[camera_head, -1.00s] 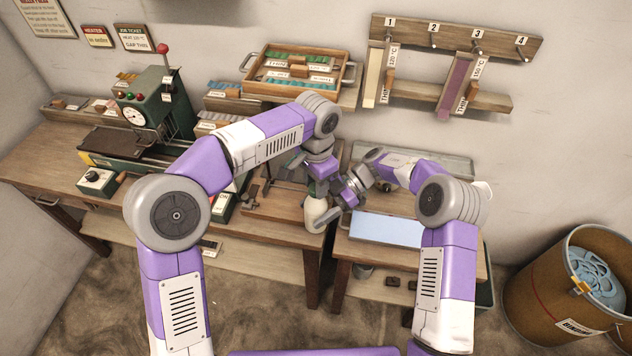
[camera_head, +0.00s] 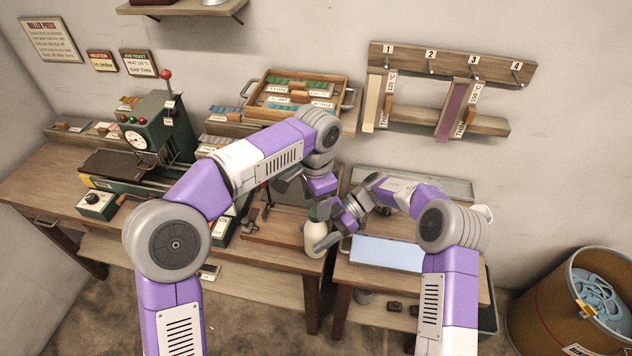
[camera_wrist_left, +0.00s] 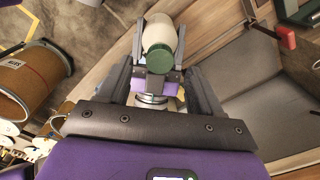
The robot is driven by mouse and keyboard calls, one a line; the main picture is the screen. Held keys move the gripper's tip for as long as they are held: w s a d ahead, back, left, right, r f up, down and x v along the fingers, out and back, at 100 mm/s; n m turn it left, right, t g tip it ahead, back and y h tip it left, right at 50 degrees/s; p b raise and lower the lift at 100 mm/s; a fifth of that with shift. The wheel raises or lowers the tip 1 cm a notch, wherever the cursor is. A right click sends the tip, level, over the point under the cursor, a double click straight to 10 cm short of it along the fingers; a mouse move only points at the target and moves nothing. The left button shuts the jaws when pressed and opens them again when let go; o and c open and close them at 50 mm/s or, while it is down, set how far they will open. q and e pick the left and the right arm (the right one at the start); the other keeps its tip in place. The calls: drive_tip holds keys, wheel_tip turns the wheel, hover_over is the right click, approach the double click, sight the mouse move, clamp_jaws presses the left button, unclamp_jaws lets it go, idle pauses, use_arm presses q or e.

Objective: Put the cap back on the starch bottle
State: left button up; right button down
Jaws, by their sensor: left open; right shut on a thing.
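The starch bottle (camera_head: 315,239) is a pale bottle, roughly upright above the gap between the two tables. My right gripper (camera_head: 325,242) is shut on it from the right. A green cap (camera_wrist_left: 158,58) sits at the bottle's mouth; its seating cannot be judged. The cap also shows in the head view (camera_head: 313,215), partly hidden by the left gripper. The bottle body shows behind the cap in the left wrist view (camera_wrist_left: 162,27). My left gripper (camera_wrist_left: 160,60) is open, with its fingers on either side of the cap and visible gaps to it.
A green roller press (camera_head: 160,125) stands on the left table. A wooden tray of strips (camera_head: 300,95) sits behind my left arm. A light blue plate (camera_head: 385,252) lies on the right table. A brown bin (camera_head: 570,300) stands at the far right.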

use_arm(q)
wheel_tip(320, 180, up, 9)
idle(0.3)
idle(0.5)
